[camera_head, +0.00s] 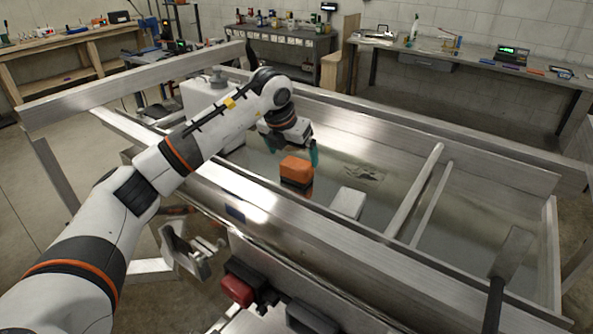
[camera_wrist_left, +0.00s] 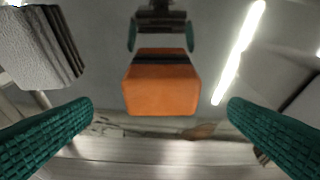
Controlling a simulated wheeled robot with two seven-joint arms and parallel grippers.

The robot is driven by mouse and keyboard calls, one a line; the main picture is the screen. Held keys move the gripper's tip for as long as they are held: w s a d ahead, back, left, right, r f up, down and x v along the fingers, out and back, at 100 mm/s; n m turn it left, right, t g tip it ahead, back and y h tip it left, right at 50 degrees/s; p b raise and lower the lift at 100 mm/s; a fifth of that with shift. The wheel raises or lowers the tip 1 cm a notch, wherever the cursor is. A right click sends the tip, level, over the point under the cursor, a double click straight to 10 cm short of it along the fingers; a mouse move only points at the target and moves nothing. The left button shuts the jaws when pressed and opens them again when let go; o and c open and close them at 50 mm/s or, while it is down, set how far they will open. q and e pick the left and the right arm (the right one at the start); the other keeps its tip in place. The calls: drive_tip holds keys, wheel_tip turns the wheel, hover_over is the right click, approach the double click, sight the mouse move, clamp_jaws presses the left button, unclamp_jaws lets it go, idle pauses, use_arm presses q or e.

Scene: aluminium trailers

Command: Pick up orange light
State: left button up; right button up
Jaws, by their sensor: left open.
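The orange light (camera_head: 297,168) is a small orange block with a dark band, inside the aluminium trailer (camera_head: 400,120). In the left wrist view the orange light (camera_wrist_left: 162,90) lies in the middle, between and beyond the two green fingers, with clear space on both sides. My left gripper (camera_head: 297,150) reaches over the trailer's side wall and is just behind the light in the head view. It also shows in the wrist view (camera_wrist_left: 160,108), open and empty. One green fingertip shows in the head view; the other is hidden. My right gripper is not in view.
A light grey block (camera_head: 348,203) lies right of the orange light. Trailer side rails and crossbars (camera_head: 414,190) stand around the shiny bed. A red lamp (camera_head: 237,290) is on the near outer side. Workbenches (camera_head: 465,65) line the back wall.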

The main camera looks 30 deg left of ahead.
sight(297, 162)
use_arm(q)
drive_tip(key=p+x, duration=0.2)
drive_tip(key=x, duration=0.2)
drive_tip(key=shift+w, duration=0.2)
drive_tip(key=shift+w+a+f+p, duration=0.1)
drive_tip(key=shift+w+f+p, duration=0.2)
drive_tip(key=shift+f, duration=0.35)
drive_tip(key=c, duration=1.1)
